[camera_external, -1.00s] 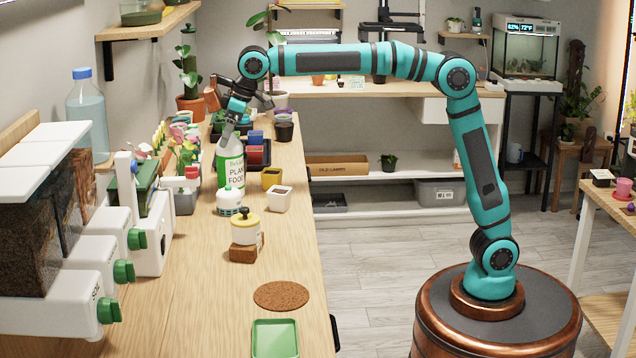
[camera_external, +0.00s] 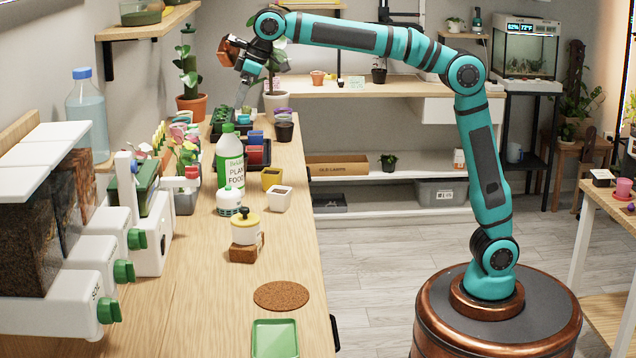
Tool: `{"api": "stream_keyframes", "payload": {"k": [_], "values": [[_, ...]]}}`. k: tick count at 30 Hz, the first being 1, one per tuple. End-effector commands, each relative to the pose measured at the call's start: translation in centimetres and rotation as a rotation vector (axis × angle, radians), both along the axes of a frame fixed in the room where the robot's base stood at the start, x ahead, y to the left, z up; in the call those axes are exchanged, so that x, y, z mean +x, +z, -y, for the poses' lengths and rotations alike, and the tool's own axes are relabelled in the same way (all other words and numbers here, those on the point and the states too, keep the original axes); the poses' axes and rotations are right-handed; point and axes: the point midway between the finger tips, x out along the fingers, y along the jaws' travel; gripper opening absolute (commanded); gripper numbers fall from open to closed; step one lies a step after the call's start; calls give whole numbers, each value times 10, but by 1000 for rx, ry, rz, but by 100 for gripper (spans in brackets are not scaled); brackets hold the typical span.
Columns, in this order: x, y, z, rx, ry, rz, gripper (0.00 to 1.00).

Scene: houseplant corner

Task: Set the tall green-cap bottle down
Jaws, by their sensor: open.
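The tall white bottle (camera_external: 230,165) with a green cap and a "Plant Food" label stands upright on the wooden counter (camera_external: 215,300). My gripper (camera_external: 240,103) is above and behind it, pointing down, apart from the bottle. The jaws are small in this view; they are open and hold nothing that I can see. The whole bottle, cap included, shows, except its lower left, which a small white bottle (camera_external: 229,201) with a green band partly covers.
Behind are dark trays with small pots. A yellow-lidded jar (camera_external: 245,232) stands in front. The counter near the cork mat (camera_external: 281,295) is mostly clear.

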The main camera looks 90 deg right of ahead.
Motion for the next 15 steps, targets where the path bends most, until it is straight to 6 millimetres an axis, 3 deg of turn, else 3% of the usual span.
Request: {"api": "stream_keyframes", "payload": {"k": [5, 15], "values": [[-12, 7, 1, 1, 0, 31, 86], [-94, 38, 5, 4, 2, 239, 86]]}}
